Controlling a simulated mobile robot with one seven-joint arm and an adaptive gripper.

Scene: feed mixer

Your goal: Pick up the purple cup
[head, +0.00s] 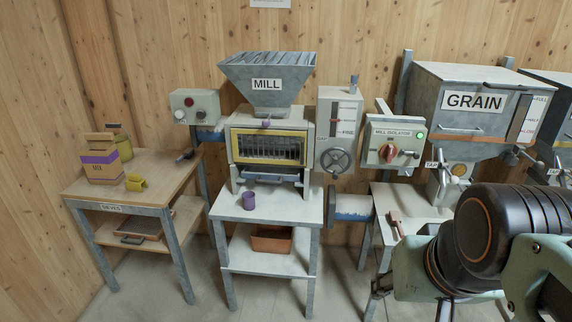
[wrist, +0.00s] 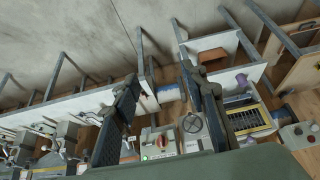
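The purple cup (head: 249,201) stands upright on the white table in front of the mill, near the table's left side in the head view. In the wrist view, which is roughly upside down, the cup (wrist: 242,80) shows small, to the right of the fingers. My gripper (wrist: 160,75) has its two dark fingers spread wide with nothing between them. It is well away from the cup. In the head view my arm fills the lower right corner, and the fingers cannot be made out there.
The mill (head: 268,140) stands directly behind the cup. An orange-brown tray (head: 271,240) is on the shelf below. The grain hopper (head: 465,120) stands at right.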

